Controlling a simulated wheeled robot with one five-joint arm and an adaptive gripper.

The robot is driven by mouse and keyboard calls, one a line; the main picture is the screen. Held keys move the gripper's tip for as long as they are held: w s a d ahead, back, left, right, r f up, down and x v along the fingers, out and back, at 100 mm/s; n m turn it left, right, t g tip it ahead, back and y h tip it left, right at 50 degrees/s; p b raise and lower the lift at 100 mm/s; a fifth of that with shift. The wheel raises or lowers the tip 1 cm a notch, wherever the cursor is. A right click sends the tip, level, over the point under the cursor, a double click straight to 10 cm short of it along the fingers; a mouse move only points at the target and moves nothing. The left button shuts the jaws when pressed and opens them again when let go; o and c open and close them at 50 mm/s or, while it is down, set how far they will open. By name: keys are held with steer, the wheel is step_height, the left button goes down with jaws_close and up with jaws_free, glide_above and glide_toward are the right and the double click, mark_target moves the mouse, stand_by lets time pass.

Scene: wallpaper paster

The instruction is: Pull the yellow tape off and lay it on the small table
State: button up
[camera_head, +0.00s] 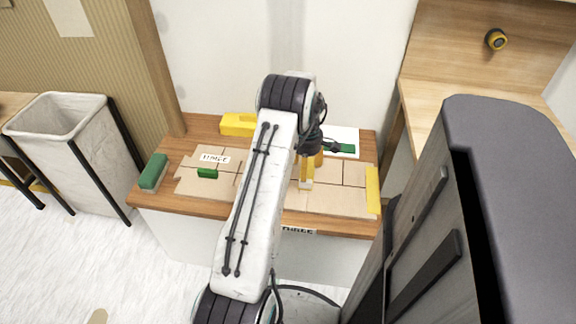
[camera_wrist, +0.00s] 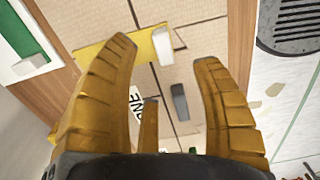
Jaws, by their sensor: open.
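A yellow strip (camera_head: 307,170) with a white end lies across the cardboard panel (camera_head: 335,198), below my wrist. In the wrist view the yellow strip (camera_wrist: 144,47) and its white end (camera_wrist: 163,45) show near my fingertips; the left finger hides part of it. My gripper (camera_wrist: 165,52) is open, with its fingers spread and nothing held. In the head view it is mostly hidden by my wrist. Another yellow strip (camera_head: 372,190) lies at the panel's right edge. I cannot tell which surface is the small table.
The panel lies on a wood-topped cabinet (camera_head: 160,200). A yellow block (camera_head: 238,124) and green block (camera_head: 153,171) lie along its edges. A bin (camera_head: 65,150) stands left.

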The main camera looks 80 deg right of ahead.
steer(key=shift+f+b, duration=0.65)
steer(key=shift+f, duration=3)
steer(key=shift+c, duration=0.3)
jaws_close()
